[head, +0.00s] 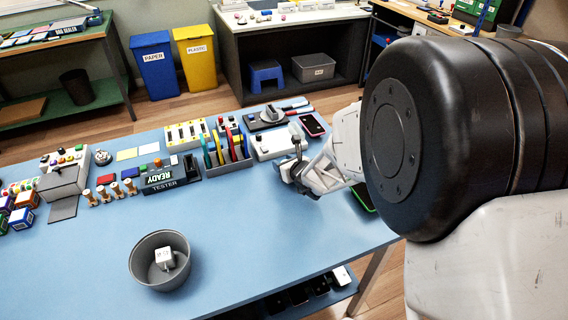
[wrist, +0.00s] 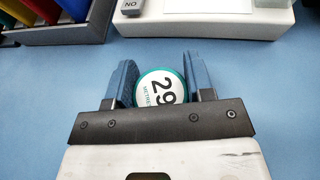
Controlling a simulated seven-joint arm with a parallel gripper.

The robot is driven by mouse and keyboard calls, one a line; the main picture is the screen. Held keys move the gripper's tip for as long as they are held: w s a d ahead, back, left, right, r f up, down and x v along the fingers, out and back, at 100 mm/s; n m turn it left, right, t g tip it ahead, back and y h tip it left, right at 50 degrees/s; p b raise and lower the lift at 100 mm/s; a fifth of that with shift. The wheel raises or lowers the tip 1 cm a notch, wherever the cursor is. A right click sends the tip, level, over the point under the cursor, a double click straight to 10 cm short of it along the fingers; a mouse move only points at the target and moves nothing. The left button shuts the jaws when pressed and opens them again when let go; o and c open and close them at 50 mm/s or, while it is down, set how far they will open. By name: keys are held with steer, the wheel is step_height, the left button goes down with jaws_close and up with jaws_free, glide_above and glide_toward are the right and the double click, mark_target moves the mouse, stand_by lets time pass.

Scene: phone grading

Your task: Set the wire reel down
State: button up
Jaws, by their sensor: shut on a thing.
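The wire reel (wrist: 158,90) is round, with a white face marked "29 METRES" and a green rim. It sits between the two blue-lined fingers of my gripper (wrist: 160,82) in the wrist view, and the gripper is shut on it. In the head view my gripper (head: 290,172) is over the right part of the blue table (head: 290,235), in front of a white box. The reel cannot be made out there. From these views I cannot tell whether the reel touches the table top.
A white box (head: 270,144) and a rack of coloured dividers (head: 228,155) stand just beyond my gripper. A green-edged phone (head: 364,198) lies to its right, partly behind my arm. A grey bowl (head: 160,260) holds a white cube. The table's front middle is clear.

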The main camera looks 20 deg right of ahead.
steer(key=o, duration=0.9)
steer(key=shift+f, duration=0.1)
steer(key=shift+s+d+r, duration=0.1)
steer(key=shift+s+r, duration=0.15)
steer(key=shift+r, duration=0.05)
steer(key=v, duration=1.1)
steer(key=shift+s+r, duration=0.1)
steer(key=shift+s, duration=0.1)
steer(key=shift+r, duration=0.1)
